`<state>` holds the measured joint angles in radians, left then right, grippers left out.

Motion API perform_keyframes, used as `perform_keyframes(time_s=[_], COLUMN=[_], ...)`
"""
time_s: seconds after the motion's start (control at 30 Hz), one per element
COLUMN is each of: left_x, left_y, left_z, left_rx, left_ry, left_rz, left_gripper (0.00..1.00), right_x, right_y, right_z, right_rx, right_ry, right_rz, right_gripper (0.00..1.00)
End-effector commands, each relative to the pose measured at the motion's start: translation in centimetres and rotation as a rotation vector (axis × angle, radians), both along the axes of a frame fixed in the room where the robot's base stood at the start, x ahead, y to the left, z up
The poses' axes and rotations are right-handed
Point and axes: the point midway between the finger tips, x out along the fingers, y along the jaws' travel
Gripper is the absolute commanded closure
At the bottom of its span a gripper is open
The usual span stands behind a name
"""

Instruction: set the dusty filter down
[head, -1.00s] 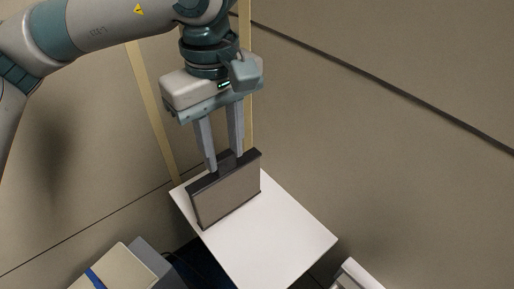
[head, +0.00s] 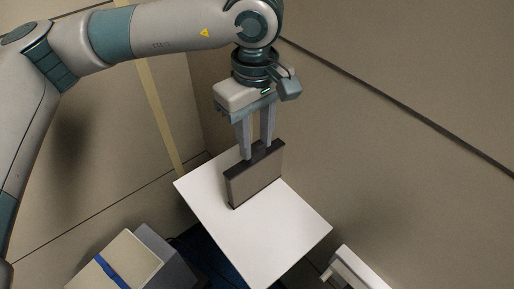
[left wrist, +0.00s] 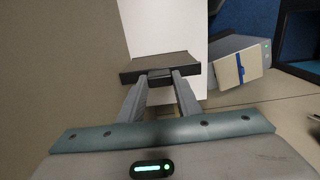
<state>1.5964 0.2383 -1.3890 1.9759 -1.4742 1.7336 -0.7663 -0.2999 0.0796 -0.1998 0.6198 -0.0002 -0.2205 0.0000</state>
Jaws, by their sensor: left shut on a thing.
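The dusty filter (head: 255,178) is a flat brown-grey panel with a dark frame, standing on edge at the far part of the white tabletop (head: 262,235). My left gripper (head: 256,154) comes down from above and is shut on the dark top edge of the filter. In the left wrist view the filter (left wrist: 172,59) shows beyond the fingertips, with the gripper (left wrist: 160,76) on the middle of its dark edge. The filter's lower edge seems at or just above the tabletop; I cannot tell whether it touches.
A beige box with a blue strap (head: 120,262) sits at the lower left, and it also shows in the left wrist view (left wrist: 239,66). A pale object (head: 352,270) stands at the lower right. Walls stand close behind the table. The near part of the tabletop is bare.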

Motion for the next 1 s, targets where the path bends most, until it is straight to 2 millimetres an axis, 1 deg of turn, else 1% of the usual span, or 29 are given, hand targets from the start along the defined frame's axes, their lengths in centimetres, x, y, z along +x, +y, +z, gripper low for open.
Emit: perform_keyframes(time_s=[0.17,0.27,0.37,0.5,0.63,0.83,1.0], left_x=[-0.1,-0.1,-0.1,0.1,0.2,0.2,0.2], left_y=[0.0,0.1,0.1,-0.2,-0.3,-0.3,-0.3], left_z=[-0.4,-1.4,-2.8,-3.4,-3.8,-3.9,-4.2], left_rx=[0.001,0.001,0.001,0.0,0.0,0.0,0.0], left_ry=[0.002,0.003,0.005,0.001,0.0,0.0,0.0], left_rz=[0.0,0.0,0.0,0.001,0.0,0.0,0.0], left_gripper=[1.0,1.0,1.0,1.0,1.0,1.0,1.0], right_x=[0.0,0.0,0.0,0.0,0.0,0.0,0.0], right_y=[0.0,0.0,0.1,0.1,0.1,0.1,0.1], right_z=[0.5,1.3,2.1,3.0,3.0,2.9,2.4], right_rx=[0.0,0.0,0.0,0.001,0.001,0.001,0.001], right_ry=[0.0,0.0,-0.001,-0.001,-0.001,-0.001,-0.001], right_rz=[0.0,0.0,0.0,0.0,-0.001,0.0,0.0], right_gripper=[0.69,0.69,0.69,0.69,0.69,0.69,0.69])
